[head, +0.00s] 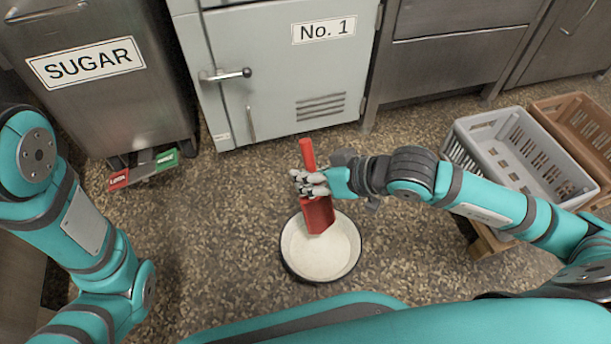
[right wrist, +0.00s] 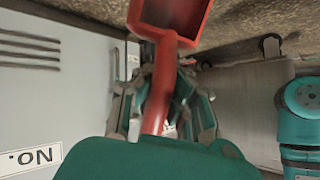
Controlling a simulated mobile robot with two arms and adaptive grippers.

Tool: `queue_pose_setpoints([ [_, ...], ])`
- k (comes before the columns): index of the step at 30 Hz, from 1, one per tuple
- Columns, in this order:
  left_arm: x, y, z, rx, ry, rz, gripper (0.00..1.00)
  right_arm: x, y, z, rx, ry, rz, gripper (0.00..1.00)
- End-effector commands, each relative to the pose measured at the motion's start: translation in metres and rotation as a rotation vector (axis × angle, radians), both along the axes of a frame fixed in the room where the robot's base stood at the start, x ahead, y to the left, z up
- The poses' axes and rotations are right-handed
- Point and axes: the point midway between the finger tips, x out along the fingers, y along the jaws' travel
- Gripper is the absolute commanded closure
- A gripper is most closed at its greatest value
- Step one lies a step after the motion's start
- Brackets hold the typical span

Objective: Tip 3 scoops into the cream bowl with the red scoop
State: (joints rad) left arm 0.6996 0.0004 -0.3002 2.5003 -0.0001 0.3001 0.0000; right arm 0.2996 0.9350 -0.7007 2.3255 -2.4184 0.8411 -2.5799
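The red scoop (head: 318,215) is in my right gripper (head: 311,183), which is shut on its handle. The handle sticks up towards the cabinet and the scoop's head overlaps the far part of the cream bowl in the head view. The cream bowl (head: 353,265) has a dark rim and pale contents, and stands on the floor. In the right wrist view the scoop (right wrist: 172,14) shows its hollow head, with no load visible in the part in frame. The right gripper's fingers (right wrist: 160,95) are on both sides of the handle. My left gripper is out of view.
A steel bin labelled SUGAR (head: 100,90) stands at upper left, with red and green labelled pieces (head: 145,167) at its foot. A pale cabinet marked No. 1 (head: 270,75) is behind the bowl. A grey crate (head: 480,125) and brown crate (head: 580,115) are at right. Floor left of the bowl is clear.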

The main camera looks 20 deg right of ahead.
Motion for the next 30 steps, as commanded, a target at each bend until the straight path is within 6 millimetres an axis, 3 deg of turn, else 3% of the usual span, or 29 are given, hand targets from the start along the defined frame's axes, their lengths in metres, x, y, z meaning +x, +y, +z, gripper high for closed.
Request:
queue_pose_setpoints([
  [12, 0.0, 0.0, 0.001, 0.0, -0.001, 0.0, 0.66, 0.0, 0.0, 0.002, 0.001, -0.001, 0.0, 1.0],
  [26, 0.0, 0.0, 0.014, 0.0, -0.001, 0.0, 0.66, 0.0, 0.0, 0.032, -0.001, 0.006, 0.0, 1.0],
  [30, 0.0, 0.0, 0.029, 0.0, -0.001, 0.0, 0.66, 0.001, 0.0, 0.038, -0.01, 0.056, -0.001, 1.0],
])
